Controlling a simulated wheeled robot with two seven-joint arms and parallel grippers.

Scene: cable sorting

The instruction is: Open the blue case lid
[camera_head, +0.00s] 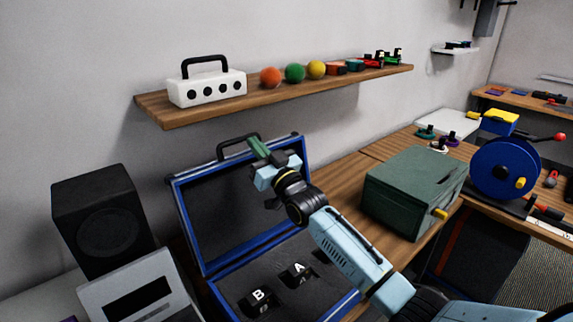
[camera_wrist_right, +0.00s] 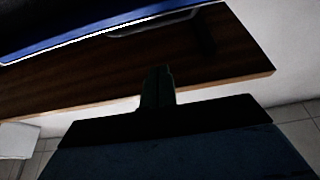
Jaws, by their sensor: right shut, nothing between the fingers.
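The blue case stands open on the wooden bench in the head view. Its lid (camera_head: 232,205) is raised and leans back near the wall, with a dark handle (camera_head: 238,146) at its top edge. The case base (camera_head: 285,277) has a dark inside holding black blocks marked B (camera_head: 258,299) and A (camera_head: 299,270). My right gripper (camera_head: 257,147) is shut and empty, at the upper edge of the lid beside the handle; I cannot tell if it touches. In the right wrist view the shut fingers (camera_wrist_right: 157,88) point toward the wood, with a blue case edge (camera_wrist_right: 90,30) beyond. My left gripper is out of view.
A green box (camera_head: 410,195) stands right of the case, and a blue reel (camera_head: 503,168) farther right. A black speaker (camera_head: 105,222) is at the left. A wall shelf (camera_head: 180,113) with a white block and coloured balls hangs above the lid.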

